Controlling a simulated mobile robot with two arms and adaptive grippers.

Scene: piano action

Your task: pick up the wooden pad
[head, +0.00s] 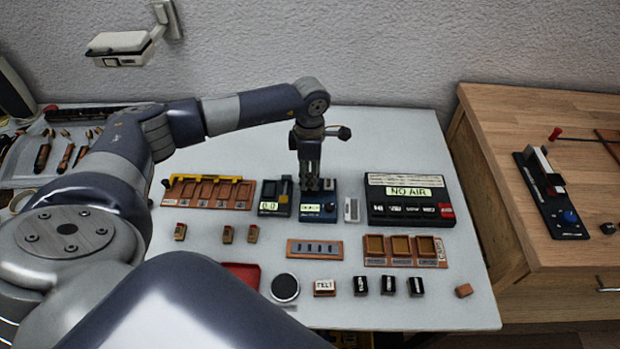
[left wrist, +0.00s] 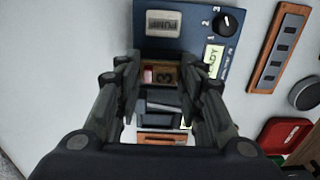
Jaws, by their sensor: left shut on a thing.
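My left gripper (head: 311,184) points down over the back part of the blue device (head: 319,208) on the white table. The left wrist view shows its two fingers (left wrist: 164,76) closed on a small wooden pad (left wrist: 166,73) marked 3, with a pinkish-red patch at one side. The fingers hide part of the pad, and I cannot tell whether it touches the blue device (left wrist: 182,42). In the head view the gripper hides the pad. My right gripper is in neither view.
A dark device (head: 274,198) is left of the blue one, a grey piece (head: 351,210) and a NO AIR box (head: 410,200) right. A wooden tray (head: 405,250) and small blocks lie in front.

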